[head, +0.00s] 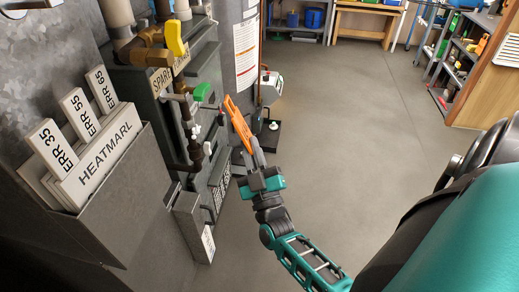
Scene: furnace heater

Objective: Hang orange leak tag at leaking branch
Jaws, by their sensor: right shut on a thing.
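My right gripper (256,158) is shut on an orange tag (239,124). It holds the tag up and tilted, with the tag's top end leaning left toward the pipework. The pipe branches (188,125) run down the front of the dark heater cabinet, just left of the tag. One branch has a green valve handle (201,92) and a yellow handle (174,38) sits higher up. The tag looks close to the branch stubs, but I cannot tell whether it touches any. No leak can be made out. My left gripper is not in view.
A grey holder (117,190) with white cards marked HEATMARL stands at the left. A small white device (271,85) stands behind the tag. Shelves (468,50) and a wooden bench (365,10) are farther back. The floor (350,130) at centre right is clear.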

